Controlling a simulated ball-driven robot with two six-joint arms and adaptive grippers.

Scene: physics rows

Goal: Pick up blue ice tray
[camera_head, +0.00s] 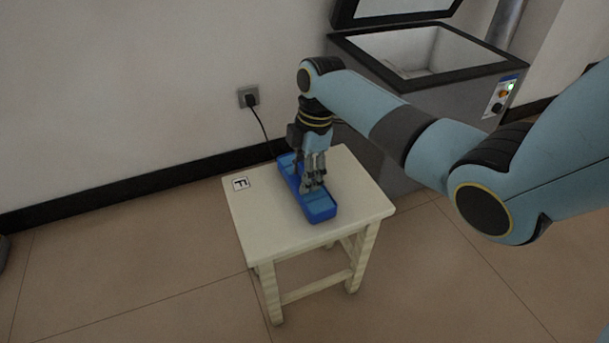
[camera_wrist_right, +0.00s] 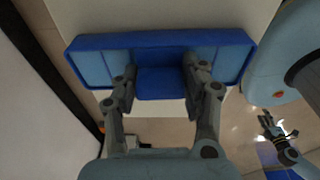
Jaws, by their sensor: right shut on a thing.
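The blue ice tray (camera_head: 319,208) is a long blue tray with lighter blue compartments. It lies lengthwise on, or just above, the pale stool (camera_head: 257,221); I cannot tell if there is a gap under it. My right gripper (camera_head: 312,186) points down at the tray's middle and is shut on it. In the right wrist view the tray (camera_wrist_right: 160,85) spans the picture, with the right gripper's fingers (camera_wrist_right: 157,82) at both sides of its middle section. My left gripper (camera_wrist_right: 281,123) shows small at the lower right there, fingers apart and empty.
A grey chest freezer (camera_head: 390,75) with its lid open stands behind the stool on the right. A wall socket (camera_head: 248,96) with a plugged black cable is on the wall behind.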

